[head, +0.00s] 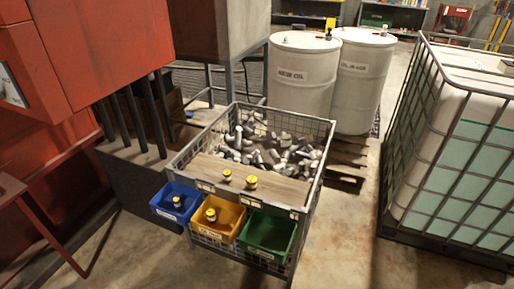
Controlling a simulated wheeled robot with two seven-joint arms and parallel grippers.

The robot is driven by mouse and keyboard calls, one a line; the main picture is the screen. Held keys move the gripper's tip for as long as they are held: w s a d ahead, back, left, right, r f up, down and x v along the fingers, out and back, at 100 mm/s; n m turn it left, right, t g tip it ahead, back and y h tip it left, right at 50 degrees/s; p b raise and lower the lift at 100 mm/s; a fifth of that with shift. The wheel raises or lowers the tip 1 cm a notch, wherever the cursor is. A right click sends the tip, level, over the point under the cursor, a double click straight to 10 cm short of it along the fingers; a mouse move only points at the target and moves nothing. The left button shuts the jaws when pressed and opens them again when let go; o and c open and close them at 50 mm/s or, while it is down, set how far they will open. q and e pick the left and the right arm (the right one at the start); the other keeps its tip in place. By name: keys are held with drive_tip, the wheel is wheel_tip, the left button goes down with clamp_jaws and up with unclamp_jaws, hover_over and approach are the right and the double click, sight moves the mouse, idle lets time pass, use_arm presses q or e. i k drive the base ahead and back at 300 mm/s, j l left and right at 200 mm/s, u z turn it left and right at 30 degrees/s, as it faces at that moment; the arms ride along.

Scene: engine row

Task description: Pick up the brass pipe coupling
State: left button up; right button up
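Several small yellow-topped fittings show in the head view, too small to tell which is the brass pipe coupling. One fitting (227,176) stands on the wooden board (275,192) of a wire cage, and a second fitting (251,182) stands just to its right. A third fitting (177,202) is in the blue bin (163,209), and another fitting (211,215) is in the yellow bin (230,222). Neither of my grippers is in view.
The wire cage (322,150) holds a pile of grey metal parts (270,150) behind the board. A green bin (268,233) hangs at the front right. White drums (300,75) stand behind, a caged tank (455,150) at right. Floor between cage and tank is clear.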

sight(252, 181)
drive_tip(key=i+j+z, duration=0.1)
drive_tip(key=i+j, duration=0.5)
drive_tip(key=j, duration=0.15)
drive_tip(key=i+l+u, duration=0.15)
drive_tip(key=l, duration=0.25)
drive_tip(key=l+u, duration=0.15)
drive_tip(key=l, duration=0.25)
